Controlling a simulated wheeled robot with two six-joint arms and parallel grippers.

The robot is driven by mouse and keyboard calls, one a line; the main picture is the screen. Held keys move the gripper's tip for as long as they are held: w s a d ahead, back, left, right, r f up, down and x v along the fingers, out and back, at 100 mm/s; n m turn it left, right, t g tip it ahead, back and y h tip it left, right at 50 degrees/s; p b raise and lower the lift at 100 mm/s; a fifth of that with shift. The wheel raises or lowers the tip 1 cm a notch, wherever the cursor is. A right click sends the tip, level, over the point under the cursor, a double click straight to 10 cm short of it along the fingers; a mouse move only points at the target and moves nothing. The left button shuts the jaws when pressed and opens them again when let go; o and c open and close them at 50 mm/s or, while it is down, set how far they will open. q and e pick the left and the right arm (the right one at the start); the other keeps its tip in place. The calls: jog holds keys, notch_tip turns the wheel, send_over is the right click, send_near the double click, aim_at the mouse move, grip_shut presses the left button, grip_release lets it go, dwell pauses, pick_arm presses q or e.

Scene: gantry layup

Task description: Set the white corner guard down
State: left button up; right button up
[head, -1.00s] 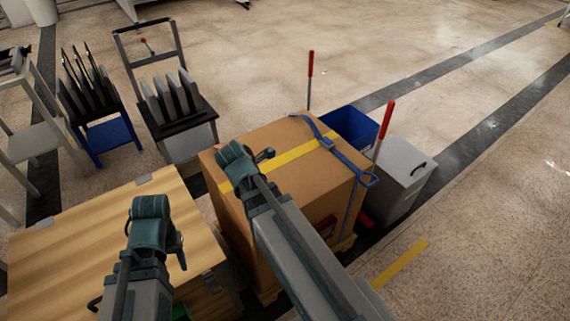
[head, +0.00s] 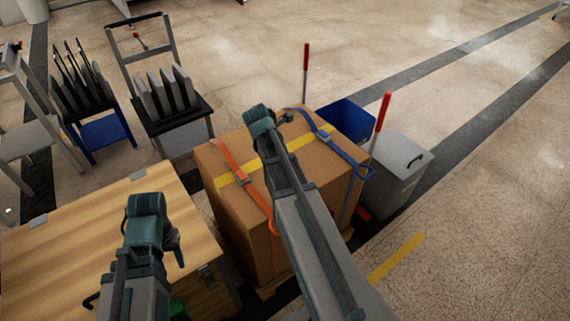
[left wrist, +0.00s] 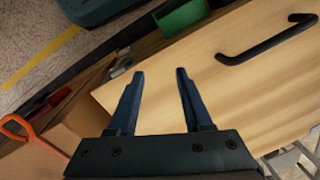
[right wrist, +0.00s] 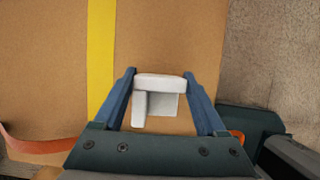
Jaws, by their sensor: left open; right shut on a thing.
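The white corner guard (right wrist: 158,84) is an L-shaped white piece between the fingers of my right gripper (right wrist: 160,73) in the right wrist view. The gripper is shut on it, over the brown carton top (right wrist: 45,70) and right of the yellow tape (right wrist: 101,55). I cannot tell whether the guard touches the carton. In the head view my right arm hides the guard; the carton (head: 228,207) stands in the middle. My left gripper (left wrist: 158,75) is open and empty above the wooden crate (left wrist: 232,75), near its edge.
An orange strap (head: 241,179) and a blue strap (head: 338,150) cross the carton. A blue bin (head: 347,118), a grey lidded bin (head: 398,172) and red-topped posts (head: 382,112) stand behind and right. A black handle (left wrist: 266,40) rises from the crate. Floor to the right is clear.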

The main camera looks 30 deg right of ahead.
pick_arm(q)
notch_tip(320, 180, down, 4)
jog(key=b, duration=0.3)
jog(key=shift+b, duration=0.4)
pick_arm(e)
jog(key=x, duration=0.4)
jog(key=shift+w+a+f, duration=0.1)
jog(key=shift+w+a, duration=0.15)
jog(key=shift+a, duration=0.1)
pick_arm(q)
jog(key=shift+r, duration=0.2)
jog(key=shift+f, duration=0.15)
pick_arm(e)
jog(key=o, duration=1.2)
jog(key=shift+o, duration=0.2)
